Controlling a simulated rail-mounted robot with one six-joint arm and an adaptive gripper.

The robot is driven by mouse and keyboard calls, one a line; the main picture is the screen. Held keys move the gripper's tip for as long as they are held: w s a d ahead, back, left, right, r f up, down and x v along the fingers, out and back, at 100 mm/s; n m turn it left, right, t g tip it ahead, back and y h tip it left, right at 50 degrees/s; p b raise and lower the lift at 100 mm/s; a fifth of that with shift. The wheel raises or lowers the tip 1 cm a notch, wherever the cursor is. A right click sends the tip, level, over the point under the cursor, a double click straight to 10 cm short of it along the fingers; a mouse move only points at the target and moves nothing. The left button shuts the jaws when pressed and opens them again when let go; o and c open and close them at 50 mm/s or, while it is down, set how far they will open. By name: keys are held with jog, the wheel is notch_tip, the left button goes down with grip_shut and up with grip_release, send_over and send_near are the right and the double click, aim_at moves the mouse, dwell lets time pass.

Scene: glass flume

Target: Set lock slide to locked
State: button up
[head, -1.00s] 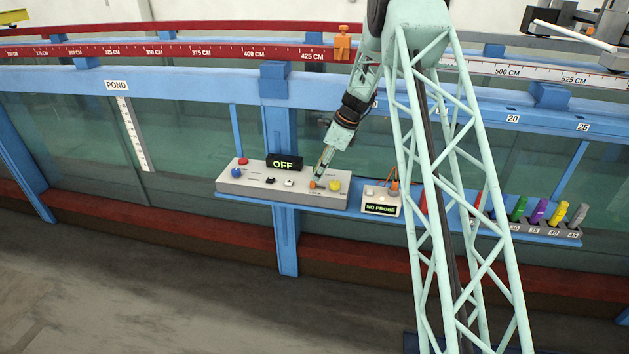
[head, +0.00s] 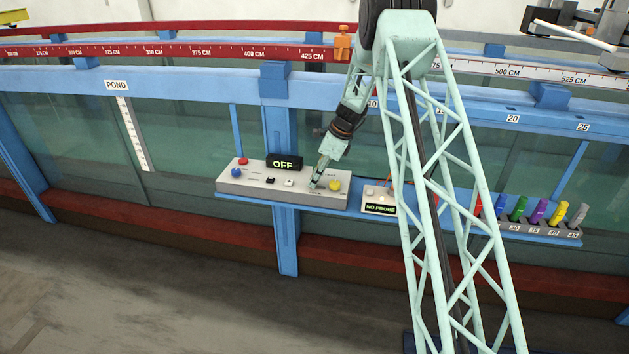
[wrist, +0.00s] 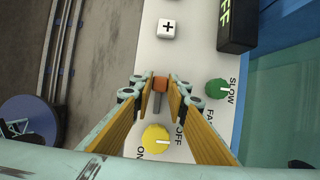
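The lock slide is a small orange block (wrist: 160,84) at one end of a short grey slot (wrist: 157,104) on the pale control panel (head: 242,187). In the wrist view the slot runs from the block toward the yellow knob (wrist: 155,138). My gripper (wrist: 160,82) is at the panel, with one finger on each side of the orange block. The fingertips are very close to its sides; I cannot tell whether they press on it. In the head view my gripper (head: 313,186) covers the block.
The yellow knob, marked ON and OFF, sits close to the fingers. A green knob (wrist: 216,88) and a white plus button (wrist: 167,29) are nearby. The black display (head: 284,162) reads OFF. A NO PROBE box (head: 379,200) and several coloured probes (head: 538,211) stand to the right.

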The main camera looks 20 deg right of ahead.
grip_shut()
jog(key=shift+s+d, duration=0.65)
jog(key=shift+d, duration=0.25)
jog(key=o, duration=0.5)
grip_release()
jog(key=shift+d, duration=0.15)
jog(key=v, duration=1.2)
jog(key=shift+r, duration=0.1)
